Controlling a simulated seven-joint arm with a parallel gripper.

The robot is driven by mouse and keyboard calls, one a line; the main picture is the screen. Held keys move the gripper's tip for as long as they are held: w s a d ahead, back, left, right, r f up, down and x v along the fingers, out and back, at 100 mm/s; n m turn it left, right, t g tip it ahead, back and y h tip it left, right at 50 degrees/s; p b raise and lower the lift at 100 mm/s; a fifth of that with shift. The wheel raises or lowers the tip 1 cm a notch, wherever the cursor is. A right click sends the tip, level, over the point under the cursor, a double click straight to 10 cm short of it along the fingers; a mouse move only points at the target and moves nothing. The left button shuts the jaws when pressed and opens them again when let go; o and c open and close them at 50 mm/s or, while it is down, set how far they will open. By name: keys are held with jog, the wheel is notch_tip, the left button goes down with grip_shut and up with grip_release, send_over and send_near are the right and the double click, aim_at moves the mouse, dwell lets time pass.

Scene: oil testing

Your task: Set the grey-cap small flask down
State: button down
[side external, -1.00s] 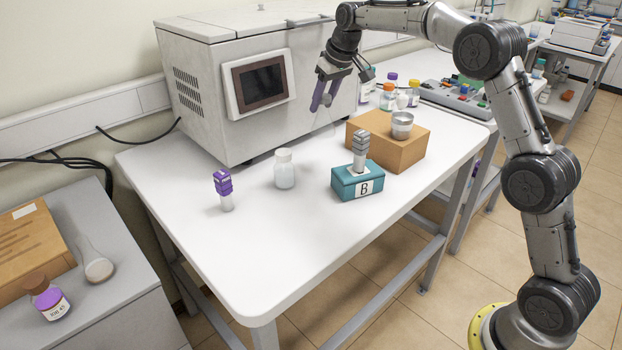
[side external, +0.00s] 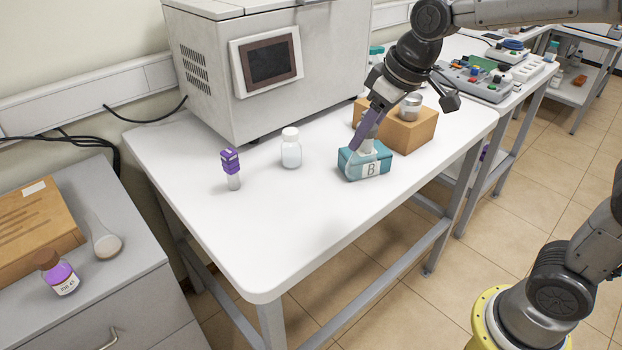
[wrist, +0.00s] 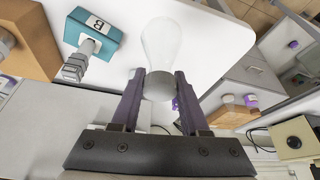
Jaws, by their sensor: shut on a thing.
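My gripper (side external: 365,133) is shut on a small clear glass flask with a grey cap. In the wrist view the purple fingers of my gripper (wrist: 155,85) clasp the grey cap, and the flask's glass body (wrist: 168,42) points away from them. In the side view the transparent flask (side external: 357,164) hangs in front of the teal block marked B (side external: 375,166) and overlaps it in the picture. I cannot tell whether the flask touches the white table (side external: 255,245).
A white-capped bottle (side external: 291,150) and a purple-topped vial (side external: 231,168) stand to the left. A cardboard-brown box (side external: 405,133) with a metal cup (side external: 411,106) stands behind the teal block. A large grey machine (side external: 240,70) borders the table's back. The table's front is clear.

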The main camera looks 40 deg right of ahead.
jog(key=shift+w+a+f, duration=0.25)
jog(key=shift+w+f, duration=1.8)
jog(key=shift+w, duration=0.1)
jog(key=shift+w+a+f, duration=0.25)
jog(key=shift+w+f, duration=1.85)
jog(key=shift+w+a+f, duration=0.25)
jog(key=shift+w+f, duration=1.8)
jog(key=shift+w, duration=0.1)
jog(key=shift+f, duration=0.15)
jog(key=shift+c, duration=2)
grip_release()
